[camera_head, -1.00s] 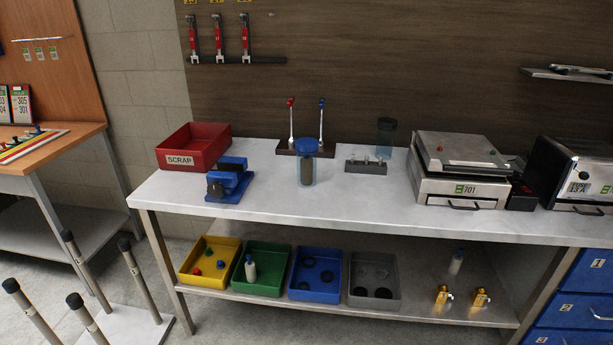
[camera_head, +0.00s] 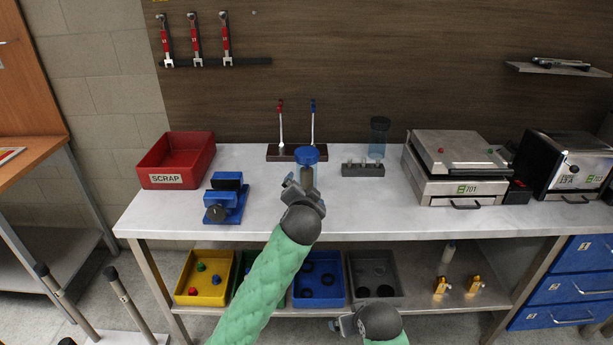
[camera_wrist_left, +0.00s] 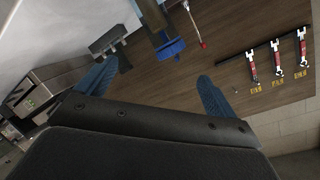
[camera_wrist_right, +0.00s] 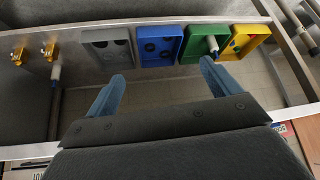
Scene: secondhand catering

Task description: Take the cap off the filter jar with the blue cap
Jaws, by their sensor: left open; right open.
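The filter jar (camera_head: 307,174) with its blue cap (camera_head: 307,154) stands upright on the bench, the cap seated on top. In the left wrist view the blue cap (camera_wrist_left: 170,48) lies ahead, beyond the fingertips. My left gripper (camera_head: 297,184) is open and empty, just in front of the jar in the head view. It partly hides the jar's lower body, and I cannot tell whether it touches. My right gripper (camera_wrist_right: 161,82) is open and empty, low in front of the lower shelf; it shows at the bottom of the head view (camera_head: 342,324).
A second jar with a dark cap (camera_head: 379,138) stands behind right. The bench (camera_head: 345,212) also holds a red scrap bin (camera_head: 152,170), a blue vise (camera_head: 226,197), a rack with levers (camera_head: 283,152), a grey block (camera_head: 363,170) and a steel press (camera_head: 455,170). Coloured bins sit below.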

